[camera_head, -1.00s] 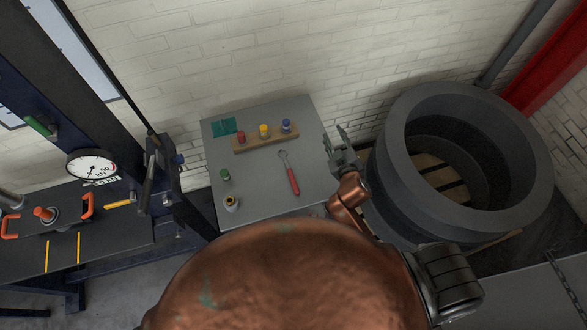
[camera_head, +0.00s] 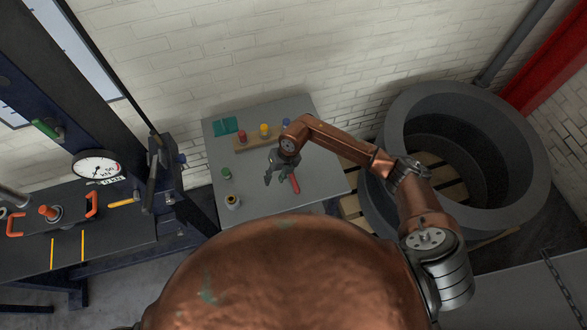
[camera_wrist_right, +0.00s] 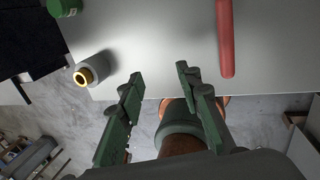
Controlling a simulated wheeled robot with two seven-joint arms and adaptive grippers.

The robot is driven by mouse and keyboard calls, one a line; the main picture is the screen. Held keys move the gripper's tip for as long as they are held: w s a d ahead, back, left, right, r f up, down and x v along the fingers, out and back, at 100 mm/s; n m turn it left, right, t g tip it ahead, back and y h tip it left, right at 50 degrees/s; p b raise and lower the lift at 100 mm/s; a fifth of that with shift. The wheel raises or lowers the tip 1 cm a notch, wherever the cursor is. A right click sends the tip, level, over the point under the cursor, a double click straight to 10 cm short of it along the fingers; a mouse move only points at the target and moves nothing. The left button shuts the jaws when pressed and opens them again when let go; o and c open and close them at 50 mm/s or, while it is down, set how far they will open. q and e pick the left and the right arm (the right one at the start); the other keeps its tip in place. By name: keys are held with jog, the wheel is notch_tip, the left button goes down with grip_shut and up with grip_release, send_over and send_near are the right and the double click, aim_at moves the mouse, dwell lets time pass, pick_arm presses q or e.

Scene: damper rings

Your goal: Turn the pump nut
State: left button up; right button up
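My right gripper (camera_head: 282,178) is above the grey table, with its fingers pointing toward the front edge. In the right wrist view its two green fingers (camera_wrist_right: 160,78) are spread with nothing between them. A tool with a red handle (camera_head: 295,184) lies beside the gripper, partly hidden by it in the head view. The red handle also shows right of the fingers in the wrist view (camera_wrist_right: 226,40). A small grey cylinder with a brass end (camera_head: 233,202) is left of the gripper, apart from it (camera_wrist_right: 92,70). I cannot tell which part is the pump nut. My left gripper is not in view.
The grey table (camera_head: 325,180) holds a wooden block (camera_head: 252,143) with coloured pieces and a green-capped piece (camera_head: 226,174). A press with a dial gauge (camera_head: 98,168) and a plate with orange handles (camera_head: 70,212) stands left. A large dark ring (camera_head: 400,130) on a pallet is right.

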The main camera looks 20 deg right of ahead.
aim_at(293, 179)
jog(key=d+h, duration=0.1)
jog(key=d, duration=0.1)
jog(key=w+d+h, duration=0.1)
jog(key=d, duration=0.2)
jog(key=w+d+h, duration=0.1)
jog(key=d, duration=0.1)
jog(key=shift+d+f, duration=0.4)
jog(key=shift+a+f+b, duration=0.1)
jog(key=shift+f+b, duration=2.6)
jog(key=shift+f, duration=1.2)
jog(key=shift+c, duration=0.5)
grip_shut()
jog(key=shift+r, duration=0.1)
jog(key=shift+r+p, duration=2.05)
jog(key=shift+r, duration=0.95)
